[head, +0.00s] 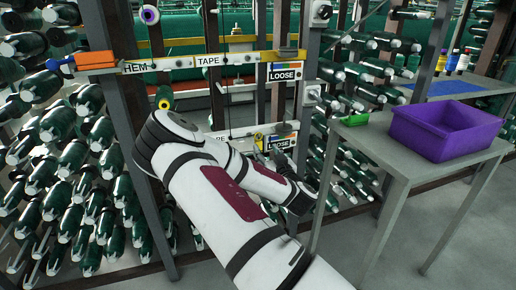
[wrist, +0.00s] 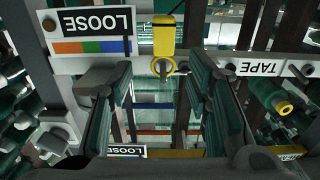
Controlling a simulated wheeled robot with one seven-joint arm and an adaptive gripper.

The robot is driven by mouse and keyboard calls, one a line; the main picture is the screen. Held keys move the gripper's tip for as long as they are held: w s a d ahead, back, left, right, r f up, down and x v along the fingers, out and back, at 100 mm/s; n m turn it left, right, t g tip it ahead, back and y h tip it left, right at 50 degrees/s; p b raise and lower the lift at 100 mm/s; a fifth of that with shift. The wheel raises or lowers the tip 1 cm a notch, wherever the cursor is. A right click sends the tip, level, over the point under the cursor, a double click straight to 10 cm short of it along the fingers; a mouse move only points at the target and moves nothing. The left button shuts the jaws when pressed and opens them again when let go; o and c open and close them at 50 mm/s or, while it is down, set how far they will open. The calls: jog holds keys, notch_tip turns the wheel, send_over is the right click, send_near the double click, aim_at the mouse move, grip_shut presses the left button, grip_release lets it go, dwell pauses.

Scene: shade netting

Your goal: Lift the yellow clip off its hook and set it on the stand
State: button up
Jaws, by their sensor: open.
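The yellow clip (wrist: 164,36) hangs near the top middle of the wrist view, which is upside down. A pale ring or hook end (wrist: 163,68) shows by it. In the head view the clip (head: 258,139) is small, on the lower rail between the TAPE and LOOSE labels. My gripper (wrist: 157,75) is open, its two dark green fingers either side of the clip's line and apart from it. In the head view my gripper (head: 272,158) is partly hidden by my arm. A grey metal table (head: 400,160), perhaps the stand, is at right.
Dark posts and racks of green spools (head: 75,165) crowd the left. An orange holder (head: 88,61) is on the upper rail. Open floor (head: 465,240) shows at lower right.

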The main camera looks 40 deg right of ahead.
aim_at(259, 144)
jog(key=x, duration=0.1)
jog(key=b+x, duration=0.1)
jog(key=x, duration=0.1)
jog(key=b+x, duration=0.1)
jog(key=shift+w+a+f, duration=0.15)
jog(key=shift+w+f, duration=0.15)
jog(key=shift+w+r, duration=0.1)
jog(key=shift+w, duration=0.4)
jog(key=c, duration=1)
